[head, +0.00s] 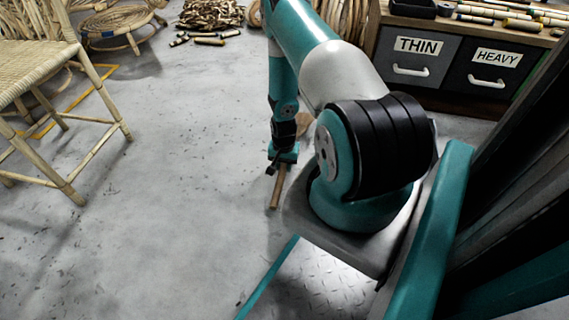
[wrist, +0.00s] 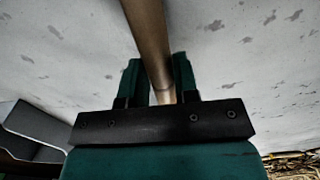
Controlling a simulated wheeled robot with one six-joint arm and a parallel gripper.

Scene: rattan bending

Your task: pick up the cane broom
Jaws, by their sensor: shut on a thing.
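The cane broom's wooden handle (head: 276,190) shows in the head view, low over or on the grey floor. My gripper (head: 279,166) is at the handle, partly hidden by my arm. In the wrist view the brown handle (wrist: 149,40) runs from the top edge down between the two green fingers of my gripper (wrist: 162,80). The fingers are shut on the handle, one on each side. The broom's head is not clearly visible; a small brown patch (head: 303,122) behind my arm may be part of it. I cannot tell if the handle is clear of the floor.
A woven rattan chair (head: 62,110) stands at the left. A round rattan stool (head: 118,22) and a pile of cane pieces (head: 210,14) are at the back. A cabinet with THIN (head: 416,62) and HEAVY (head: 490,72) drawers stands at the back right. The floor at left centre is clear.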

